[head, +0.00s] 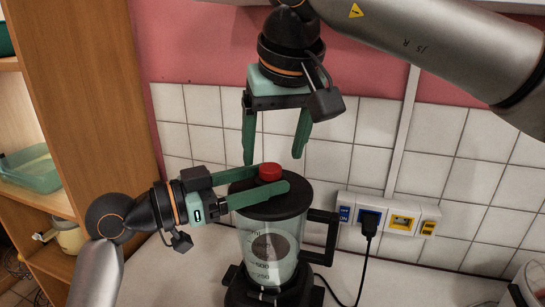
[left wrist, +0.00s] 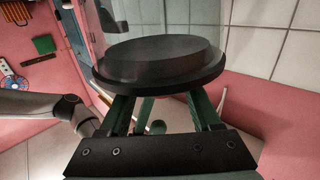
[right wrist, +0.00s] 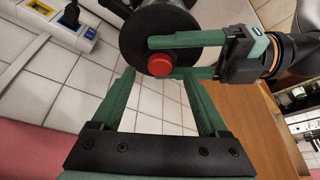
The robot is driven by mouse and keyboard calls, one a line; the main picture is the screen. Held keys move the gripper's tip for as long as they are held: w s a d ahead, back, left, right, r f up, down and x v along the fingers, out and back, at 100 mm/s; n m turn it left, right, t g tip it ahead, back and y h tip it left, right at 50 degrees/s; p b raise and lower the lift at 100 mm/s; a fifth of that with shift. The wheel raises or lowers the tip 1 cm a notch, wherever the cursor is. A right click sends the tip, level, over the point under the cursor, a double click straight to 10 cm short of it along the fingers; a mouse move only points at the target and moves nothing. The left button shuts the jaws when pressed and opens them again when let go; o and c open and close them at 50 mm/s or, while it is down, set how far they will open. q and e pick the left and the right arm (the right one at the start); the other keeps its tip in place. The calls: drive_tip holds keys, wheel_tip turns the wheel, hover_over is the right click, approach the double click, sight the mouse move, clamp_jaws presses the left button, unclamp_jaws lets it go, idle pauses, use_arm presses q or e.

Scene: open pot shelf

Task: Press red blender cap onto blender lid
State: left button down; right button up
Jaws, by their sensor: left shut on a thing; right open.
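The red blender cap (head: 270,172) is between the fingertips of my left gripper (head: 271,176), over the black blender lid (head: 268,206). It also shows in the right wrist view (right wrist: 161,63), near the lid's edge there; I cannot tell whether it touches the lid. The lid is on the clear blender jar (head: 268,250). My left gripper is shut on the cap. My right gripper (head: 274,160) is open and empty, pointing down above the cap.
A power strip (head: 390,214) with a black plug is on the tiled wall at the right. The jar's handle (head: 328,235) sticks out right. A wooden shelf (head: 105,100) with containers stands at the left. The counter (head: 415,280) is mostly clear right of the blender.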

drive_tip(key=v, duration=0.9)
use_arm(q)
unclamp_jaws()
drive_tip(key=shift+b+v, duration=1.6)
drive_tip(key=shift+v, duration=4.7)
use_arm(e)
drive_tip(key=shift+f, duration=1.6)
use_arm(q)
drive_tip(key=shift+a, duration=0.1)
use_arm(e)
drive_tip(key=shift+a, duration=0.1)
